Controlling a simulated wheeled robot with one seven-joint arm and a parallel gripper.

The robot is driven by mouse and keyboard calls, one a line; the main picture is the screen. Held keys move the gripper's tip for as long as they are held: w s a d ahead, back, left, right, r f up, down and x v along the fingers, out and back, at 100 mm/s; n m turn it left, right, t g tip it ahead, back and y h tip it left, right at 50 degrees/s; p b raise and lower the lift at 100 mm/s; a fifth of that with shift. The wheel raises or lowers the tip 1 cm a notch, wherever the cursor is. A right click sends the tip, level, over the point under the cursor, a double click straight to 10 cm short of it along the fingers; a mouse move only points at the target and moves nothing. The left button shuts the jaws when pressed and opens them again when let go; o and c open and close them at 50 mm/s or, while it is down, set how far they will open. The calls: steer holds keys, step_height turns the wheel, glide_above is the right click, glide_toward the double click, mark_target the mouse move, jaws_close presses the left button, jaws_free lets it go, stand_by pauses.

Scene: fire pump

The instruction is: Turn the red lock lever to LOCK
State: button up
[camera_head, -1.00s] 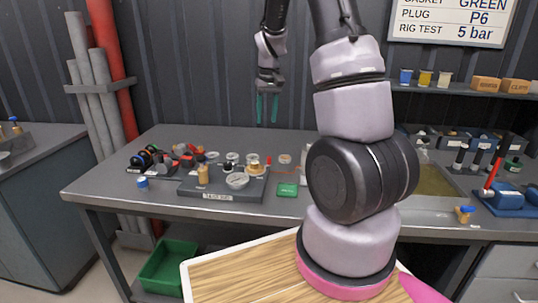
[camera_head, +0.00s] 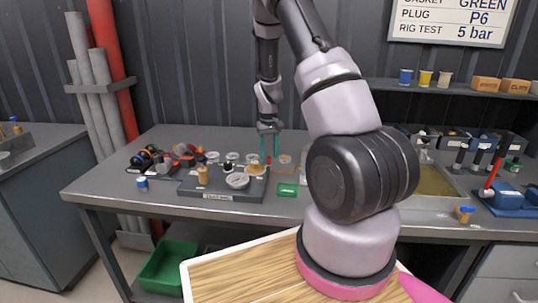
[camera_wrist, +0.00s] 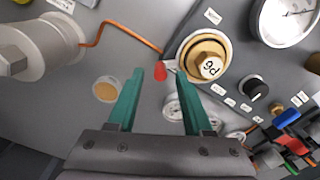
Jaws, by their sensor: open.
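The red lock lever (camera_wrist: 160,71) shows in the wrist view as a small upright red piece beside the round brass plug marked P6 (camera_wrist: 208,66). In the head view it is a small red spot (camera_head: 268,160) at the right end of the grey test rig (camera_head: 222,188). My gripper (camera_wrist: 157,80) is open, with its two green fingers pointing down. In the wrist view the lever appears between the fingertips, with no visible contact. In the head view my gripper (camera_head: 269,153) hangs over the rig's right end. I cannot read any LOCK marking.
A pressure gauge (camera_wrist: 285,18) and a black knob (camera_wrist: 259,89) lie right of the plug. A grey cylinder (camera_wrist: 38,48) with an orange tube (camera_wrist: 125,34) is at left. Several small parts crowd the bench's left.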

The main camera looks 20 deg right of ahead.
steer(key=shift+f, duration=0.25)
jaws_close()
stand_by(1.4)
